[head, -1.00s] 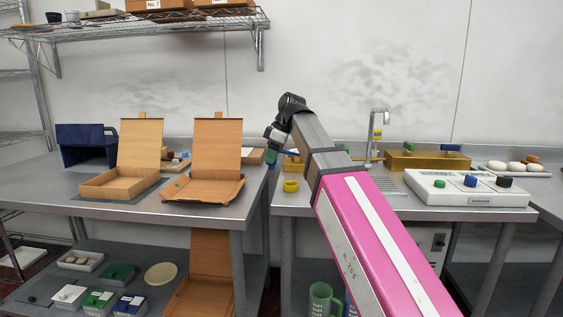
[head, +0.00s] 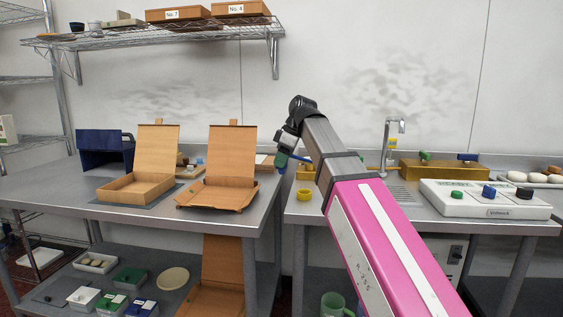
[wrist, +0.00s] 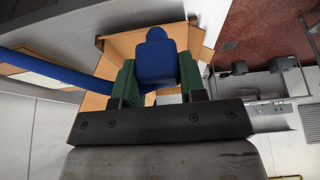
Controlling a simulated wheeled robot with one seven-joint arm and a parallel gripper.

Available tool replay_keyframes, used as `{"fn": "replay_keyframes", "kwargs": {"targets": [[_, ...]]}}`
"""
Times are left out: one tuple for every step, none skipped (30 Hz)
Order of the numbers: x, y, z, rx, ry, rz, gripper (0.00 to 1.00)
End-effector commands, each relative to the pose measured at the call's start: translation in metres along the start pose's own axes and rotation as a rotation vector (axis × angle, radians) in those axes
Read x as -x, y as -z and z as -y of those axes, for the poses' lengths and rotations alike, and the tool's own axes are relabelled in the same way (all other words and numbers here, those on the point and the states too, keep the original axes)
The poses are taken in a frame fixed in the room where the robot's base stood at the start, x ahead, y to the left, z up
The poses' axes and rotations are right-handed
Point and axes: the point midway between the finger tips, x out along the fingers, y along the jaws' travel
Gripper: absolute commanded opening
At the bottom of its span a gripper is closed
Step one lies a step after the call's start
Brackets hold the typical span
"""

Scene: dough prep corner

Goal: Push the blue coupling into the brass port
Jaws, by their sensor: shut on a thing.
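My gripper (wrist: 158,80) shows its two green fingers closed on the sides of a blue coupling (wrist: 156,62) in the wrist view. A blue hose (wrist: 55,72) runs off to the left from behind the left finger. In the head view my gripper (head: 283,155) is in the air near the gap between the two steel tables, and the coupling is only a small blue patch there. A brass-coloured block (head: 440,173) stands at the back of the right table, apart from the gripper, with a green and a blue piece on top. I cannot make out a port opening.
A small yellow item (head: 305,171) is on the right table near my arm. A tap (head: 388,145) and a white panel with knobs (head: 470,201) stand farther right. A wire shelf (head: 170,37) hangs above.

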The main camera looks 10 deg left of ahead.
Motion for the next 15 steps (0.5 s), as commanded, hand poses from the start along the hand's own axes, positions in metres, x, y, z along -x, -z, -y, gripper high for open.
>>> {"fn": "replay_keyframes", "kwargs": {"targets": [[0.003,0.001,-0.001,0.0,0.0,0.0,0.02],[0.004,0.002,-0.001,0.0,0.0,-0.001,0.02],[0.005,0.003,-0.001,0.0,0.0,-0.001,0.02],[0.006,0.003,-0.001,0.0,0.0,-0.001,0.02],[0.007,0.003,-0.001,0.0,0.0,-0.001,0.02],[0.009,0.004,-0.001,0.0,0.0,0.0,0.02],[0.01,0.004,-0.001,0.0,0.0,0.0,0.02],[0.011,0.005,-0.001,0.0,0.0,0.0,0.02],[0.013,0.006,-0.001,0.0,0.0,0.0,0.02],[0.014,0.006,-0.001,0.0,0.0,0.0,0.02],[0.015,0.007,-0.001,0.0,0.0,0.0,0.02],[0.017,0.007,-0.001,0.0,0.001,0.0,0.02],[0.018,0.008,-0.001,0.0,0.001,0.0,0.02],[0.019,0.008,0.0,0.0,0.0,0.0,0.02],[0.021,0.009,0.0,0.0,0.0,0.0,0.02]]}}
